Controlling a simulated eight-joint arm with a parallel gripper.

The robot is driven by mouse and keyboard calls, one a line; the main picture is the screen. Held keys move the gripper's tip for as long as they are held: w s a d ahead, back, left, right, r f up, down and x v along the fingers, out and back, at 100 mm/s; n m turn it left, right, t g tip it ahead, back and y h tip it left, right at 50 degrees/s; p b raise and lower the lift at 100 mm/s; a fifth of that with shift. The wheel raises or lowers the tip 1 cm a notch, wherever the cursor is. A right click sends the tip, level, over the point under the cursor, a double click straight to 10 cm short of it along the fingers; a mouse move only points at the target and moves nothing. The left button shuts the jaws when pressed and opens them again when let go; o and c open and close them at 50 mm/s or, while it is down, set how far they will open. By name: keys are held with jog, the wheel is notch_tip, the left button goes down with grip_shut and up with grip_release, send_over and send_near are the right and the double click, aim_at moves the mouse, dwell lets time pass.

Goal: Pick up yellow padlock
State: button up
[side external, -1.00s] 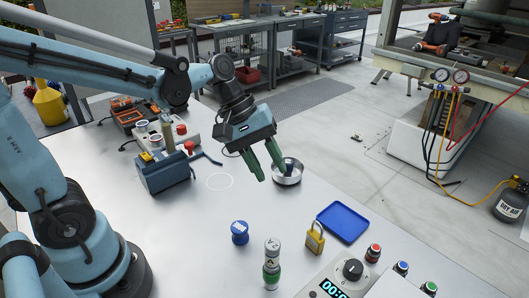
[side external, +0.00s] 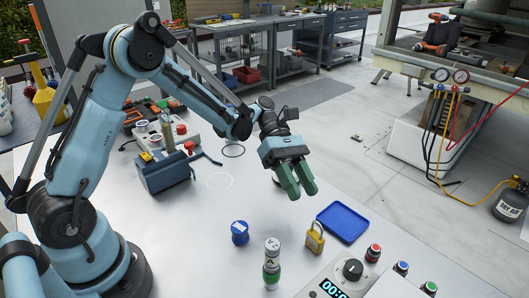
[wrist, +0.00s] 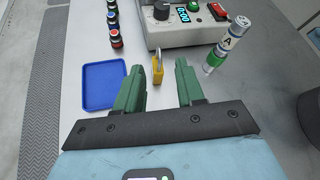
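The yellow padlock (side external: 315,240) stands on the table, left of the blue tray, with its shackle up. In the wrist view the padlock (wrist: 158,75) shows between and beyond my two green fingers. My gripper (side external: 302,192) is above the table, behind the padlock and apart from it. In the wrist view my gripper (wrist: 158,66) has its fingers spread with nothing held between them.
The blue tray (side external: 343,222) lies beside the padlock. A control box (side external: 345,278) and coloured buttons (side external: 373,252) sit in front.

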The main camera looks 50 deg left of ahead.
aim_at(321, 240)
jog(key=x, duration=1)
jog(key=shift+w+f, duration=0.1)
jog(key=shift+f, duration=0.15)
grip_shut()
